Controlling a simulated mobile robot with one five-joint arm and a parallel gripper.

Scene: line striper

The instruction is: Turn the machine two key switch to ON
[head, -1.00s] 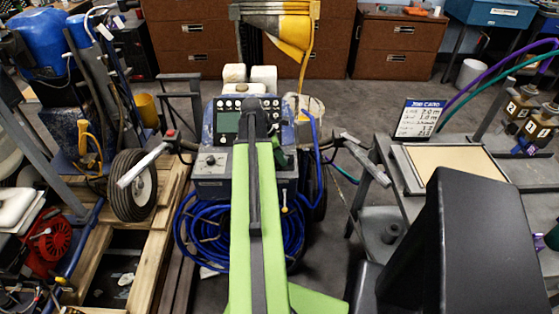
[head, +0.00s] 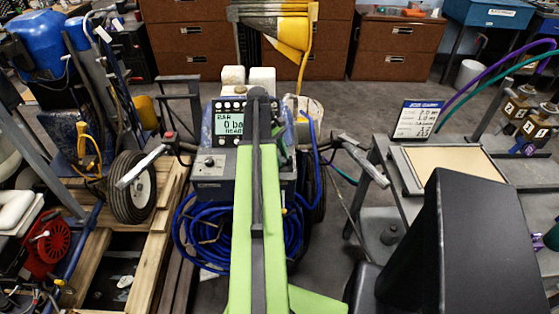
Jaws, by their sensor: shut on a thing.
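The machine in the middle is a grey and blue line striper with a control panel (head: 212,115). Its display (head: 229,124) is lit and reads "BAR", "0 bar" and a third line like "READY". A row of small round controls runs above the display. A grey box (head: 211,178) below carries a round dark knob (head: 209,162). My green and black arm reaches forward over the machine, its far end in front of the panel. The arm hides my gripper, the panel's middle and any key switch there. I cannot see what the jaws touch.
Silver handlebars stick out left (head: 141,167) and right (head: 362,158) of the panel. Coiled blue hose (head: 203,235) hangs below. A cart with a wheel (head: 133,188) stands left. A grey workbench (head: 394,172) with a job card (head: 417,120) stands right.

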